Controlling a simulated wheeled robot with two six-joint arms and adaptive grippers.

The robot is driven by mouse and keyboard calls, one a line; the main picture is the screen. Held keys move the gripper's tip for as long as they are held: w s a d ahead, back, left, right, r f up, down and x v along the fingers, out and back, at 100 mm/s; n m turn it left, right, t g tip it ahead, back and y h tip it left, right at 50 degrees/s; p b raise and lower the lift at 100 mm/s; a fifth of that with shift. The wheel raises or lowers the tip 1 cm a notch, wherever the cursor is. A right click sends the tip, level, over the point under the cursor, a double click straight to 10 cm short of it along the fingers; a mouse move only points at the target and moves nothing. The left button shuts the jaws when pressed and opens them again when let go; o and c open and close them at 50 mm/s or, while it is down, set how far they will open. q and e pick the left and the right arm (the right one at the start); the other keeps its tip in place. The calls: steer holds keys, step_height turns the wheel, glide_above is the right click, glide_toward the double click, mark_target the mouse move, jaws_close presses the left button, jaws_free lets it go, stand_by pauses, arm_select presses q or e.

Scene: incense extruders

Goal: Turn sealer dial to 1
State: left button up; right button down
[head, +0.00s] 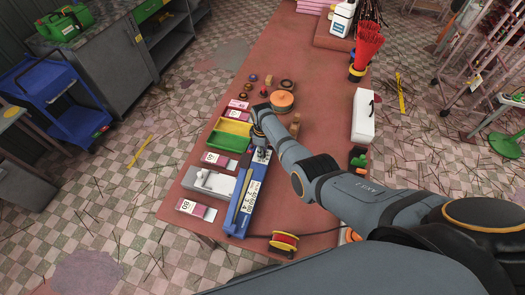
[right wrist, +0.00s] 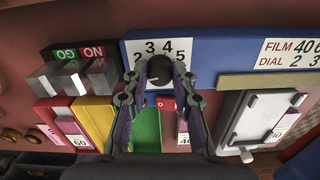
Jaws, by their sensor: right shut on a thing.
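The sealer is a long blue device (head: 238,210) on the reddish table, with a white film-and-dial chart (head: 250,196) on its top. In the right wrist view its blue body (right wrist: 225,50) crosses the upper part. The dark round dial knob (right wrist: 159,68) sits before a white scale (right wrist: 178,47) where 2, 3, 4 and 5 show. My right gripper (right wrist: 160,82) is shut on the knob, one finger on each side. No pointer mark can be made out, and the 1 is hidden. In the head view the right gripper (head: 261,145) is over the sealer's far end, its fingertips mostly hidden. My left gripper is not in view.
GO and NO labels (right wrist: 78,52) with clear blocks lie beside the sealer.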

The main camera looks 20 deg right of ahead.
steer(key=c, duration=1.1)
jaws_free()
step_height(320, 180, up, 12)
